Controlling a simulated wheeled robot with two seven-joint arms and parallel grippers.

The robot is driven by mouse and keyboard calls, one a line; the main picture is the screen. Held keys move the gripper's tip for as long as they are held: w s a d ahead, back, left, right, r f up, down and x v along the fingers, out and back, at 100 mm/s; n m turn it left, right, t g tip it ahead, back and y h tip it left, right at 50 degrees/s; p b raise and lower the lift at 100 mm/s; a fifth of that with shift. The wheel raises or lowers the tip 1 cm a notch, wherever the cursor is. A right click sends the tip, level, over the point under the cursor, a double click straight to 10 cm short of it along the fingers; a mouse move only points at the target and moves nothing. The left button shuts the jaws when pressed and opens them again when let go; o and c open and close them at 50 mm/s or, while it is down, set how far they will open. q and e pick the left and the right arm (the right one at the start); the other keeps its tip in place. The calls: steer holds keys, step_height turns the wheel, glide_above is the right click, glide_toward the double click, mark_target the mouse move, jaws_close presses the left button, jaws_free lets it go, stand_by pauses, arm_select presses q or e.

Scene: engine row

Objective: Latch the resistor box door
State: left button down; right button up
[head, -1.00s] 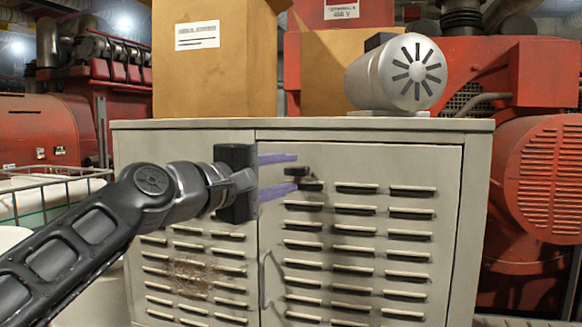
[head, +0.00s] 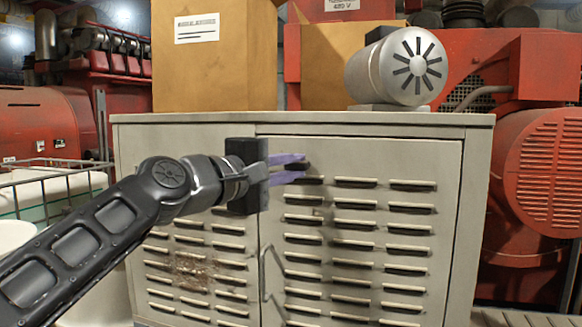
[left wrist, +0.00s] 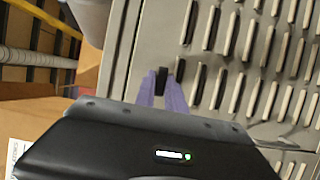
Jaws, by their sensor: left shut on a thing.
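The resistor box (head: 215,130) is a grey cabinet with louvred doors. Its right door (head: 425,270) looks closed, with a thin bar handle (head: 266,275) at its left edge. A small dark latch knob (head: 297,167) is near the door's upper left. My left gripper (head: 301,167) has its purple fingers shut on this knob, one above and one below. In the left wrist view the dark knob (left wrist: 162,79) sits between the two fingertips (left wrist: 163,86). The fingers partly hide it. My right gripper is not in view.
On the cabinet top stand a cardboard box (head: 215,60) and a silver motor-like cylinder (head: 400,68). Red machinery (head: 540,170) stands close on the right. A wire basket (head: 50,185) is at the left. The space before the right door's lower part is clear.

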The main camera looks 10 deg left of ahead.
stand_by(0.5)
arm_select(q)
steer(key=m+g+y+p, duration=0.1)
steer(key=m+y+p, duration=0.1)
steer(key=m+p, duration=0.1)
steer(key=m+g+y+p, duration=0.1)
steer(key=m+y+p, duration=0.1)
steer(key=m+p, duration=0.2)
steer(key=m+y+p, duration=0.2)
steer(key=m+p, duration=0.2)
steer(key=m, duration=0.2)
steer(key=shift+d+r+m+g+y, duration=0.25)
steer(key=shift+d+m+g+y, duration=0.05)
steer(key=shift+d+g+y, duration=0.1)
stand_by(0.4)
steer(key=shift+a, duration=0.1)
stand_by(0.3)
steer(key=c, duration=1.4)
jaws_free()
steer(key=shift+s+r, duration=0.1)
steer(key=shift+s, duration=0.05)
steer(key=b+v, duration=0.1)
steer(key=v, duration=0.6)
steer(key=shift+s+b, duration=0.3)
steer(key=shift+b, duration=0.05)
